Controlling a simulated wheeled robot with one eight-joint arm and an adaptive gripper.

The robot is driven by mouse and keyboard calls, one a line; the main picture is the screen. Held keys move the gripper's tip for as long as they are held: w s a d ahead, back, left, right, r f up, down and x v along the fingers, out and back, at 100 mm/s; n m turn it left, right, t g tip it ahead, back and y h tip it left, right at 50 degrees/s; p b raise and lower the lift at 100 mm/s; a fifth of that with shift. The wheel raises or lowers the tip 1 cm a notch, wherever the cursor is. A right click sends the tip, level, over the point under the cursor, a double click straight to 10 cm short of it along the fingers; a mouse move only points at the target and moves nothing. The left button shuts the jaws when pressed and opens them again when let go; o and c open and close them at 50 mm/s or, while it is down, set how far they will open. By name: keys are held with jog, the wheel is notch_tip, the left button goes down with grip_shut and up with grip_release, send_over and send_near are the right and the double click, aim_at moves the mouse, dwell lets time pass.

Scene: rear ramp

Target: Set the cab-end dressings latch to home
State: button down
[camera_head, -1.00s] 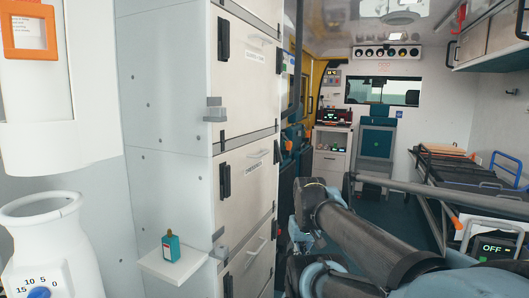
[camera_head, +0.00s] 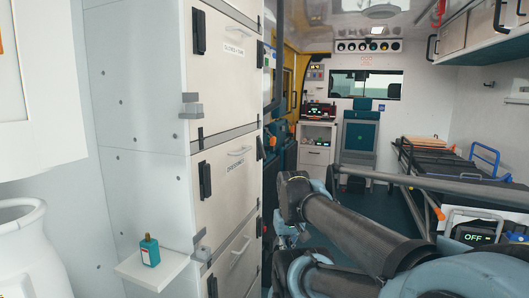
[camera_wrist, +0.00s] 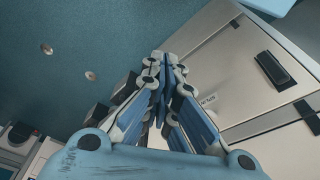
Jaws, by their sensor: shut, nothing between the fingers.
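A tall cabinet of pale drawer fronts (camera_head: 228,100) stands left of centre in the head view. Each front has black latches at its sides: left ones at the upper front (camera_head: 199,31) and middle front (camera_head: 205,181), and right ones at the upper front (camera_head: 260,54) and middle front (camera_head: 260,148). In the wrist view my gripper (camera_wrist: 163,65) is shut and empty, in front of a pale panel (camera_wrist: 205,60) with a black latch (camera_wrist: 272,71). The fingers partly hide a label.
A small shelf (camera_head: 153,270) with a teal bottle (camera_head: 149,251) juts from the cabinet's left side. A stretcher (camera_head: 440,165) lies along the right. A teal seat (camera_head: 358,140) and a white cabinet (camera_head: 316,150) stand at the far end.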

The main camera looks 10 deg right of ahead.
jog(key=shift+s+f, duration=0.2)
jog(key=shift+f, duration=0.05)
jog(key=shift+a+r, duration=0.1)
